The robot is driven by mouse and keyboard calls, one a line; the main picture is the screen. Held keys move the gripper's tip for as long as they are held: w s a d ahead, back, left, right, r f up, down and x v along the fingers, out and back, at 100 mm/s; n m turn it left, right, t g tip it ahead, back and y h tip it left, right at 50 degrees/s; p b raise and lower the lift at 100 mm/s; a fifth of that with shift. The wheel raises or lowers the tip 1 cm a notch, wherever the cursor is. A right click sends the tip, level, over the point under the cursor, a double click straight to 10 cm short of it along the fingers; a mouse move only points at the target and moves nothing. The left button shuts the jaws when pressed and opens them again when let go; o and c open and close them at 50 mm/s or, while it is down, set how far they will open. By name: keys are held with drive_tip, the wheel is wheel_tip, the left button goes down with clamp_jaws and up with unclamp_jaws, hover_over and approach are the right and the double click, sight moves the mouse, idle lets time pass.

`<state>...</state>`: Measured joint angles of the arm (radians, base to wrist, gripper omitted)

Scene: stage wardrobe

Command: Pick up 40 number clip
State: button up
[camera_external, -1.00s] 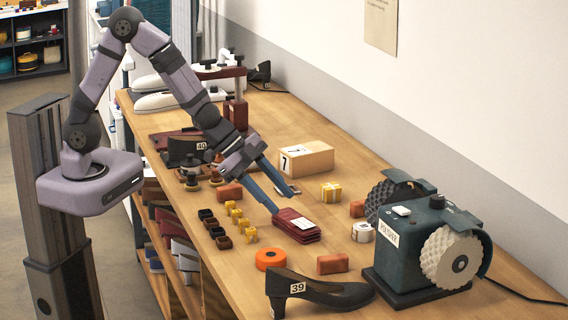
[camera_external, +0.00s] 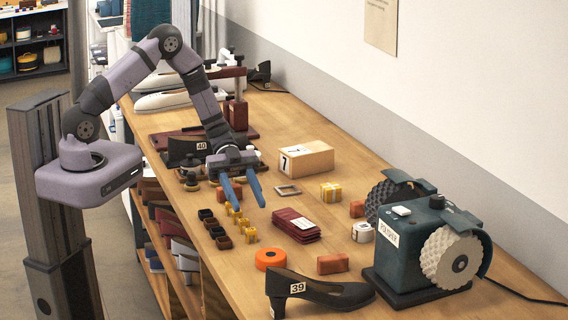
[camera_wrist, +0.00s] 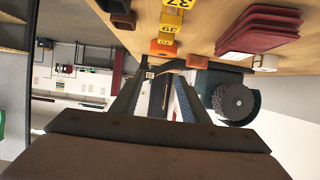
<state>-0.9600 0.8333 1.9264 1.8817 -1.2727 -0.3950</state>
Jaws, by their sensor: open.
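Several yellow number clips (camera_external: 243,223) stand in a row on the bench in the external view. The wrist view shows one marked 37 (camera_wrist: 176,4) and one marked 39 (camera_wrist: 170,20) at its top. A further yellow clip (camera_wrist: 165,36) there has no number I can make out, so I cannot tell which clip is 40. My gripper (camera_external: 248,206) is open and empty, its blue fingers over the far end of the clip row. In the wrist view the fingers (camera_wrist: 160,88) point away from the camera, and no clip lies between them.
Dark small boxes (camera_external: 217,232) line up left of the clips. A red stack (camera_external: 296,225) lies to the right, an orange roll (camera_external: 270,259) nearer the front. A black shoe tagged 40 (camera_external: 186,153) stands behind; one tagged 39 (camera_external: 325,294) is in front. A polisher (camera_external: 415,250) is at right.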

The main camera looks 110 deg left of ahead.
sight(251, 229)
drive_tip(key=shift+f+p, duration=0.35)
drive_tip(key=shift+f, duration=1.25)
drive_tip(key=shift+f, duration=0.5)
drive_tip(key=shift+f+p, duration=0.45)
drive_tip(key=shift+f, duration=0.45)
drive_tip(key=shift+p+x, duration=0.75)
drive_tip(key=shift+x, duration=0.2)
drive_tip(key=shift+w+d+f, duration=0.4)
clamp_jaws()
